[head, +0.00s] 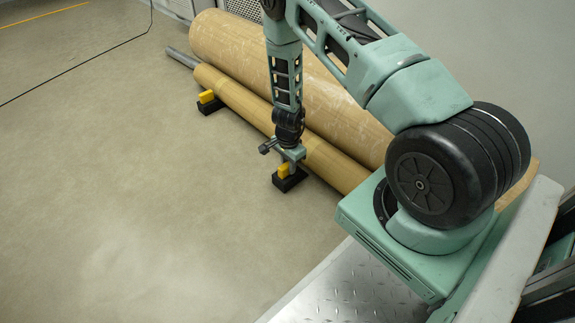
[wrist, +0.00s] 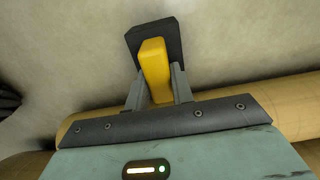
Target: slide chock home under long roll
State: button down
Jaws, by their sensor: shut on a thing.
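The long roll (head: 232,92) is a thin tan cylinder lying on the floor in front of a much thicker roll. A black chock (head: 290,180) with a yellow handle (head: 284,170) sits at the near end of the long roll, on its open-floor side. My gripper (head: 287,164) is shut on the yellow handle from above. In the wrist view, the two grey fingers (wrist: 157,88) clasp the yellow handle (wrist: 153,62), and the black chock body (wrist: 172,35) shows beyond it. The contact between chock and roll is hidden. A second black chock (head: 209,106) with a yellow handle sits against the roll farther off.
The thick tan roll (head: 250,50) lies behind the long roll, along the wall. A grey core end (head: 182,57) sticks out of the long roll's far end. The floor (head: 120,180) to the left is clear. A dark cable line crosses the far floor.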

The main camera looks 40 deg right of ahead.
jog(key=shift+d, duration=1.5)
jog(key=c, duration=1.1)
grip_release()
jog(key=shift+r+p, duration=0.1)
jog(key=shift+p, duration=0.2)
notch_tip(320, 180, up, 17)
jog(key=p, duration=0.9)
jog(key=shift+r+p, duration=0.1)
jog(key=shift+p, duration=0.3)
jog(key=shift+a, duration=0.1)
